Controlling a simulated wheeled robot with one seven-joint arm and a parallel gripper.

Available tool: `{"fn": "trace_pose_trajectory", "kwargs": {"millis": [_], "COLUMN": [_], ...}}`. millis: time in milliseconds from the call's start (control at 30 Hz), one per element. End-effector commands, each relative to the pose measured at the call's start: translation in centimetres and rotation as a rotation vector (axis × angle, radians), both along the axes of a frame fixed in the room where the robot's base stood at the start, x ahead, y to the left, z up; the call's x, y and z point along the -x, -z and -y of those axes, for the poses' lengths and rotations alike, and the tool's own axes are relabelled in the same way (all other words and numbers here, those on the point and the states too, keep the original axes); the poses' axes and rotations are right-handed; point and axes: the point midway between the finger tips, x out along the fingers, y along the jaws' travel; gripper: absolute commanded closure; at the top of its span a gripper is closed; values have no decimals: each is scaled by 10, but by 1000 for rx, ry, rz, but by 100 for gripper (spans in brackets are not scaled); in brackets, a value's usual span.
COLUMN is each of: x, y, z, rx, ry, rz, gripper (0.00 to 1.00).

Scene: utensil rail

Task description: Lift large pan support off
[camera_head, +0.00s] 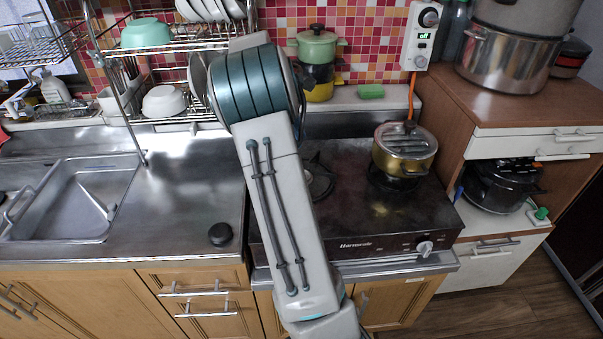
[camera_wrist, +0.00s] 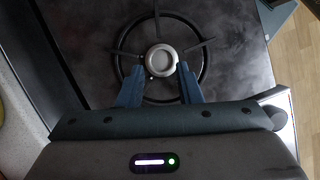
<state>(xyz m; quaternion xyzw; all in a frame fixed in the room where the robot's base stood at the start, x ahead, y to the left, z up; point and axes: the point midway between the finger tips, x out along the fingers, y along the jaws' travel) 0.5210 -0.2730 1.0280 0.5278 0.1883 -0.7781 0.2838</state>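A dark round pan support (camera_wrist: 204,44) with prongs pointing inward lies around the left burner, whose pale round cap (camera_wrist: 160,60) shows in its middle. In the head view the support (camera_head: 321,181) shows beside my arm, which hides part of it. In the wrist view my gripper (camera_wrist: 160,72) is over the near side of the support with its two blue fingers apart and nothing seen between them but the burner. I cannot tell whether the fingers touch the ring. The head view does not show my gripper.
A gold pot (camera_head: 404,149) with a lid stands on the right burner of the dark stove (camera_head: 375,221). A dish rack (camera_head: 185,112) stands at the back left above the steel counter (camera_head: 190,190). A wooden cabinet (camera_head: 450,105) rises right of the stove.

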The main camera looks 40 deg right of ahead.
Motion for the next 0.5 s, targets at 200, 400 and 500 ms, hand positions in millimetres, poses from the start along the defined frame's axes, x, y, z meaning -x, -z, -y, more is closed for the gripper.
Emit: {"fn": "trace_pose_trajectory", "kwargs": {"millis": [200, 400, 500], "x": [5, 18, 21], "y": [23, 59, 72], "z": [11, 20, 24], "rx": [1, 1, 1], "ry": [-13, -10, -11], "rz": [-20, -19, -18], "gripper": [68, 68, 68]}}
